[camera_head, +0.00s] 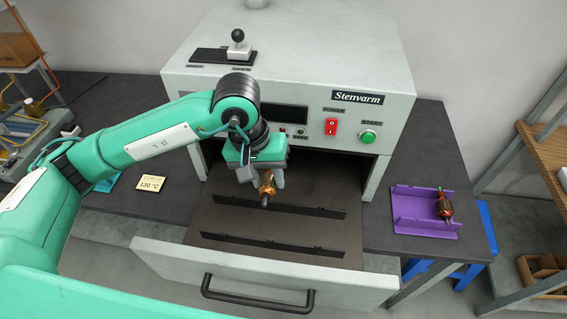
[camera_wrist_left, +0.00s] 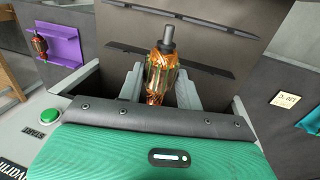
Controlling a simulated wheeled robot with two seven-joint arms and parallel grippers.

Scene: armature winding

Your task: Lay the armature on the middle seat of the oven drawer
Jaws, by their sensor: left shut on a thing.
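My left gripper (camera_head: 262,181) is shut on a copper-wound armature (camera_head: 266,188) and holds it over the open oven drawer (camera_head: 300,205). In the left wrist view the armature (camera_wrist_left: 161,80) sits between my two grey fingers (camera_wrist_left: 160,88), its shaft end pointing away from the palm. In the head view the armature hangs near the rear notched rail (camera_head: 285,201), left of the drawer's middle. A front notched rail (camera_head: 265,246) runs parallel to it. Both rails show bare, with no armature on them. I cannot tell whether the held armature touches a rail. My right gripper is not in view.
A purple holder (camera_head: 412,222) with another armature (camera_head: 444,208) stands on the table right of the oven. The drawer front with its black handle (camera_head: 257,298) lies toward me. The oven body (camera_head: 290,85) rises behind the arm. A yellow card reading 130 °C (camera_head: 151,184) lies left.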

